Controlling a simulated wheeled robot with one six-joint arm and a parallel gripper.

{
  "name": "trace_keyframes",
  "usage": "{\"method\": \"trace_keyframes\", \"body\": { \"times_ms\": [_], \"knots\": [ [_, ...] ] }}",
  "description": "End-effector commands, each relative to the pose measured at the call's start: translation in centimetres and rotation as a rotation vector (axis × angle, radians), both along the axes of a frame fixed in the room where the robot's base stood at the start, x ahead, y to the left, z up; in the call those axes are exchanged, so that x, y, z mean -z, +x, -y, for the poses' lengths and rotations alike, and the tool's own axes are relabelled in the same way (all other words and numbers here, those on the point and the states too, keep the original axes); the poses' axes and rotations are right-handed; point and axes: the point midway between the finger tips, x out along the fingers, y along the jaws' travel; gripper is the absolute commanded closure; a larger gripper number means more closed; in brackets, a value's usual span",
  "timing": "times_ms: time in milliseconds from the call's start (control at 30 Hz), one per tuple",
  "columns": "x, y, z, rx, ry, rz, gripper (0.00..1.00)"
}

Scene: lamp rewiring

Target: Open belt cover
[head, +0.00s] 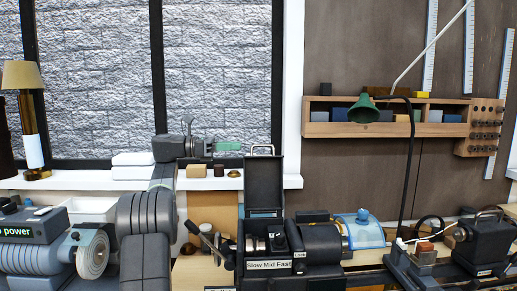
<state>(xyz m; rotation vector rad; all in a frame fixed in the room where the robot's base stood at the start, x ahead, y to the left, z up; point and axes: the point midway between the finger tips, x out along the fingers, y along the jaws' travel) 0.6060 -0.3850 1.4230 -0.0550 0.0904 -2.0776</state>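The belt cover (264,182) is a dark box-like lid with a pale handle on top. It stands upright at the back of the dark lathe headstock (320,243), raised off the opening. Below it, metal pulleys (262,244) show behind a label reading "Slow Mid Fast". My gripper (232,146) has green fingers and points right, in front of the window. In the picture it is left of the cover's handle, with a small gap between them. I see it from the side, so its opening is hidden. It appears to hold nothing.
A grey grinder (40,245) with a pale wheel stands at the left. A clear blue guard (361,230) and the lathe's tailstock (487,242) are to the right. A green lamp shade (363,109) hangs before a wooden shelf (330,129). Folded white cloths (133,158) lie on the sill.

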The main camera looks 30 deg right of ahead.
Motion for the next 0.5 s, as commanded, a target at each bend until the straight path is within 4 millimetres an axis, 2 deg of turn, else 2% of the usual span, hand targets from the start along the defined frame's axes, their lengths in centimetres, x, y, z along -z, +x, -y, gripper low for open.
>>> {"method": "trace_keyframes", "body": {
  "times_ms": [33, 233, 500],
  "knots": [
    [0.1, -0.7, 1.1, 0.003, 0.0, -0.001, 0.69],
    [0.0, -2.6, 4.6, 0.002, 0.001, 0.0, 0.69],
    [0.1, -3.9, 7.1, 0.0, 0.0, -0.001, 0.69]
  ]
}}
